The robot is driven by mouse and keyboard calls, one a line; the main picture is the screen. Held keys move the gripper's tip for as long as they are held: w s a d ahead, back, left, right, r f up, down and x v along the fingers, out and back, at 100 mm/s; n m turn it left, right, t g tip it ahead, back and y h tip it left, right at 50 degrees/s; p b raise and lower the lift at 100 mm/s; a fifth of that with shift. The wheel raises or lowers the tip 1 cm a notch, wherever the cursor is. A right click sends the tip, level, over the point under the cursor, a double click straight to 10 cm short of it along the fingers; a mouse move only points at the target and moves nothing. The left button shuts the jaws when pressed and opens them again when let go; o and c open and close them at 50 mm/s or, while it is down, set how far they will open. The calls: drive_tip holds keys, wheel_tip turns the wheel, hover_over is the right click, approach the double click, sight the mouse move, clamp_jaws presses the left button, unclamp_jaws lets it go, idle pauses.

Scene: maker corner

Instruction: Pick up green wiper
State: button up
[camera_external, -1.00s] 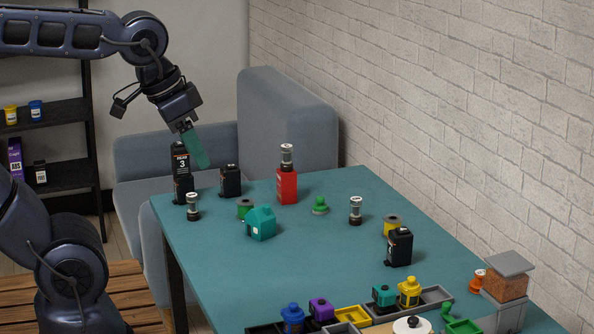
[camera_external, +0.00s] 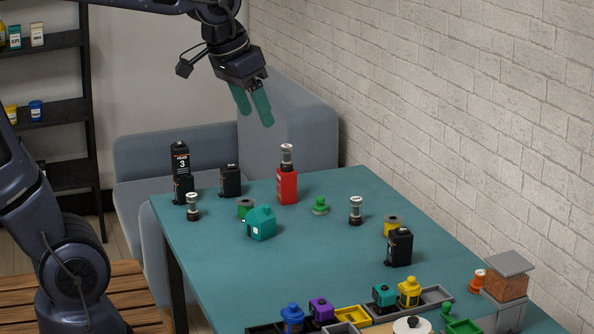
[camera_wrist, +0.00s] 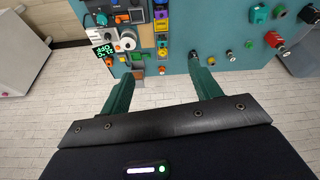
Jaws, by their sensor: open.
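My gripper (camera_external: 256,118) is open and empty, high above the far left part of the table, with its two green fingers apart. In the wrist view my gripper (camera_wrist: 160,63) has nothing between the fingers. A small green knob-like piece with a round base (camera_external: 320,206) stands on the table, right of the red canister. Another small green piece (camera_external: 447,311) lies near the front right, beside a green tray (camera_external: 463,327). I cannot tell which green piece is the wiper. My gripper touches neither of them.
The teal table (camera_external: 320,265) has free room in its middle. A red canister (camera_external: 287,187), a teal house (camera_external: 260,223), black bottles (camera_external: 181,175) and a yellow spool (camera_external: 392,225) stand on it. Bins with coloured pots (camera_external: 437,296) fill the front. A brick wall borders the right.

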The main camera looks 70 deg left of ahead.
drive_tip(key=w+a+f+n, duration=0.1)
drive_tip(key=w+a, duration=0.5)
drive_tip(key=w, duration=0.2)
drive_tip(key=w+a+n, duration=0.2)
drive_tip(key=w+a, duration=0.3)
drive_tip(key=w, duration=0.3)
drive_tip(key=n+g+y, duration=0.1)
drive_tip(key=n+g, duration=0.2)
drive_tip(key=n, duration=0.3)
hover_over(321, 197)
drive_tip(key=s+d, duration=0.2)
wheel_tip(321, 197, down, 36)
drive_tip(key=f, duration=0.4)
drive_tip(key=shift+w+a+f, duration=0.25)
drive_tip(key=shift+w+a, duration=0.1)
drive_tip(key=shift+w+a+f, duration=0.2)
drive_tip(key=shift+f, duration=0.65)
drive_tip(key=shift+w+a+f, duration=0.2)
drive_tip(key=shift+f, duration=0.65)
drive_tip(key=shift+w+a+f, duration=0.2)
drive_tip(key=shift+f, duration=0.65)
drive_tip(key=c, duration=1.1)
drive_tip(key=shift+r, duration=0.1)
